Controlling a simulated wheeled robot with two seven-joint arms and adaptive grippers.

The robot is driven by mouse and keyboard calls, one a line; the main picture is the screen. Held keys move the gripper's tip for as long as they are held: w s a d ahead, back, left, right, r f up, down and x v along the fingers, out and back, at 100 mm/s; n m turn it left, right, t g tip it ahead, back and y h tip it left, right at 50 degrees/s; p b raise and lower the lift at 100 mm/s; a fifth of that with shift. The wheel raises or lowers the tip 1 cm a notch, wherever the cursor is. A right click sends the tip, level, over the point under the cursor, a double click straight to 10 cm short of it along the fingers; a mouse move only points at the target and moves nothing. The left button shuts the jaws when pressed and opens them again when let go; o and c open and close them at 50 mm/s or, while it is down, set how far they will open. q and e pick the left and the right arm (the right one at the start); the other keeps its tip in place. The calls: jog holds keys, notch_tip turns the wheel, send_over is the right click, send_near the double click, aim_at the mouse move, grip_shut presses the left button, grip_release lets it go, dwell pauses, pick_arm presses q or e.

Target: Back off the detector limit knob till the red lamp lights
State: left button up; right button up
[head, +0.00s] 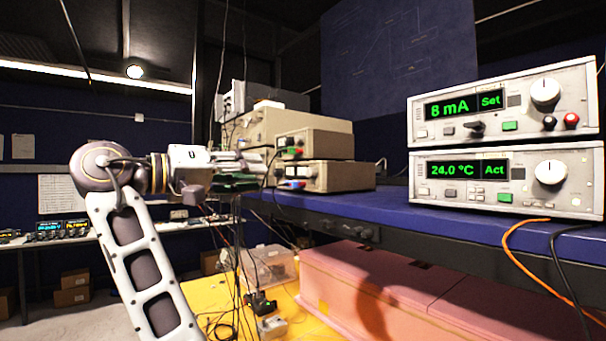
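The upper beige box (328,145) has small dark controls and red and green plugs. The lower beige box (345,177) has blue and red plugs. I cannot make out which control is the detector limit knob, nor a lit red lamp.
Two white controllers stand at the right on the blue shelf (400,210): the upper controller (590,90) reads 8 mA, the lower controller (590,190) 24.0 °C. Orange and black cables hang at the right. Pink foam blocks (370,285) lie below. Thin cables hang near my gripper.

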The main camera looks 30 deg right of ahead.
aim_at(308, 173)
dwell(0.5)
jog(key=d+p, duration=0.1)
jog(key=d, duration=0.3)
jog(key=w+d+p, duration=0.1)
jog(key=d, duration=0.4)
jog(key=d+p, duration=0.1)
jog(key=d, duration=0.3)
jog(key=shift+w+d+p, duration=0.3)
jog(key=shift+d, duration=0.05)
grip_shut()
